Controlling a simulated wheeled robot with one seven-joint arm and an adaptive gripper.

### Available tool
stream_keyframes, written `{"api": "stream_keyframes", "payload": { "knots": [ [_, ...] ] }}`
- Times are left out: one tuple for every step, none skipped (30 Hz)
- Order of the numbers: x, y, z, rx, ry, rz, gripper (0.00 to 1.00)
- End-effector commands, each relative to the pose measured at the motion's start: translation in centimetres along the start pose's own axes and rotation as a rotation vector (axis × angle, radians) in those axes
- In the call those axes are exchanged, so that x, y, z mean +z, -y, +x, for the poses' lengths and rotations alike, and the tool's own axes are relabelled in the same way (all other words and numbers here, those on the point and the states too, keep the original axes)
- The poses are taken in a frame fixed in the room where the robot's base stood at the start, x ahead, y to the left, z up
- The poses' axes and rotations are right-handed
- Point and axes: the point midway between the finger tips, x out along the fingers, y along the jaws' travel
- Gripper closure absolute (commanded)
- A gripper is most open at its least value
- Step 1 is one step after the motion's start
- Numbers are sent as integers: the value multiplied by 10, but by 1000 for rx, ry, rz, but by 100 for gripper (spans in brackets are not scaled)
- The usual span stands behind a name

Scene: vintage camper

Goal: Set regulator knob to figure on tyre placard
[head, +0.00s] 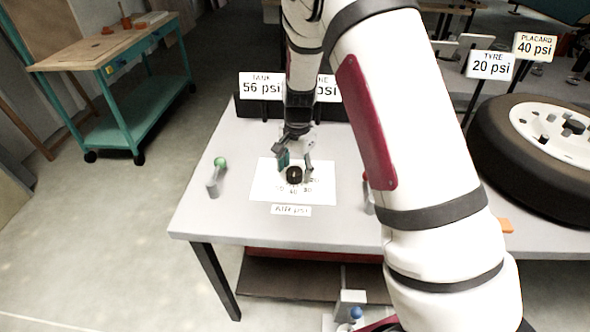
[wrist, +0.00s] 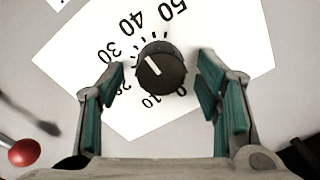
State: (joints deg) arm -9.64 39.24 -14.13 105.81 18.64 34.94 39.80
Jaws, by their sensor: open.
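The black regulator knob (wrist: 165,76) sits on a white dial sheet (wrist: 60,62) with figures including 10, 30, 40 and 50. Its white mark is on the left half, angled up-left on the 30 side; the exact figure is unclear. In the head view the knob (head: 294,175) is above an "AIR psi" label (head: 291,211). My gripper (head: 296,164) is open over it; in the wrist view my gripper's (wrist: 160,76) green-padded fingers are on either side of the knob with gaps. The placard sign (head: 535,46) reads 40 psi.
A tyre sign (head: 490,65) reads 20 psi, above the tyre (head: 545,135) at right. A tank sign (head: 261,86) reads 56 psi. Another sign (head: 327,88) is partly hidden by my arm. A green-knobbed lever (head: 217,172) stands left of the dial; a red ball (wrist: 24,152) shows in the wrist view.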

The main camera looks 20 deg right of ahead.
Motion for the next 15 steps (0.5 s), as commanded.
{"api": "stream_keyframes", "payload": {
  "knots": [
    [0,1,-8,-4,-3,-1,41],
    [0,1,-12,-5,-3,-1,41],
    [0,1,-19,-4,-3,-2,41],
    [0,1,-25,-5,-4,-2,41],
    [-1,1,-32,-6,-4,-1,41],
    [-1,1,-40,-6,-4,-1,41],
    [-1,2,-47,-7,-4,-1,41],
    [0,1,-53,-5,-4,-1,41],
    [0,2,-61,-6,-4,-1,41],
    [0,2,-67,-6,-4,-2,41],
    [0,2,-73,-6,-4,-2,41],
    [0,2,-80,-6,-3,-1,41],
    [0,1,-85,-5,-3,-1,41],
    [-1,1,-89,-5,-4,-1,41],
    [0,1,-95,-4,-3,-1,41]
  ]
}}
